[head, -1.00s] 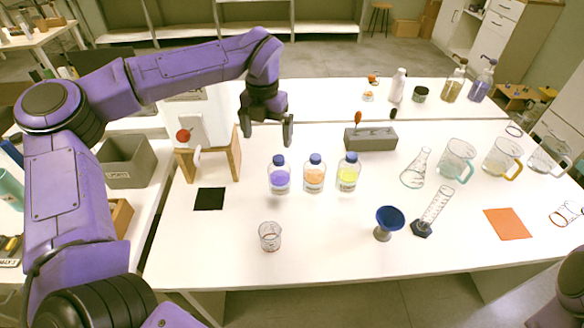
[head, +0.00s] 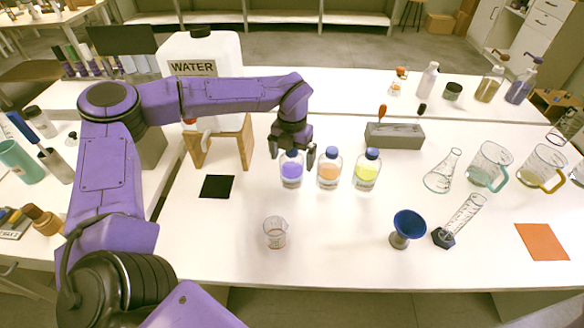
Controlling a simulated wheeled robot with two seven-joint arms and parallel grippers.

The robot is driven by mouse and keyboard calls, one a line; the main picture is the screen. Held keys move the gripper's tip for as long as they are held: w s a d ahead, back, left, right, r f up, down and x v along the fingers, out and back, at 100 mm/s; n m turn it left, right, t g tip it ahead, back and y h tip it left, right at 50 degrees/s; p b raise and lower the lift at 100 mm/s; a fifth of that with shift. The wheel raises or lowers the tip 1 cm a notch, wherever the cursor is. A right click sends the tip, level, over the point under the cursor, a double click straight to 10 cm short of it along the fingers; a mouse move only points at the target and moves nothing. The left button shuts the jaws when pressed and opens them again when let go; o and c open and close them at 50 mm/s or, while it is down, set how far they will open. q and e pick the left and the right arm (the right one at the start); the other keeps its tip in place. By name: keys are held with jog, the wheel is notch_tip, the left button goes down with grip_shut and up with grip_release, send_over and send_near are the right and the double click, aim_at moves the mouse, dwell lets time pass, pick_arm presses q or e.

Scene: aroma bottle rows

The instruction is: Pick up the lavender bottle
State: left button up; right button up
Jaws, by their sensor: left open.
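The lavender bottle (head: 291,172), clear with purple liquid, stands upright on the white table at the left end of a row of three. An orange-liquid bottle (head: 328,172) and a yellow-liquid bottle (head: 367,172), both blue-capped, stand to its right. My left gripper (head: 292,154) is open and points down at the lavender bottle's top. Its fingers show on either side of the bottle's cap and neck, and the right finger lies close to the orange bottle. I cannot tell whether either finger touches glass. The gripper hides part of the cap. My right gripper is not in view.
A black square mat (head: 216,187) and a small beaker (head: 275,233) are to the left and front. A blue funnel (head: 408,224), a graduated cylinder (head: 460,220) and a flask (head: 443,170) stand right. A grey block (head: 394,136) is behind. A water container (head: 202,52) stands back left.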

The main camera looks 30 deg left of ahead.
pick_arm(q)
jog(key=shift+f, duration=0.45)
jog(key=c, duration=1.4)
jog(key=shift+o, duration=0.2)
jog(key=shift+r, duration=0.15)
jog(key=shift+w+r, duration=0.1)
jog(key=shift+r, duration=0.1)
notch_tip(320, 180, up, 3)
jog(key=shift+d, duration=0.1)
jog(key=s+d+r+p, duration=0.1)
jog(key=s+d+r, duration=0.3)
jog(key=r, duration=0.3)
jog(key=s+d+r+p, duration=0.1)
jog(key=s+d+r, duration=0.3)
jog(key=s+r, duration=0.3)
jog(key=shift+d+r, duration=0.3)
jog(key=shift+r, duration=0.45)
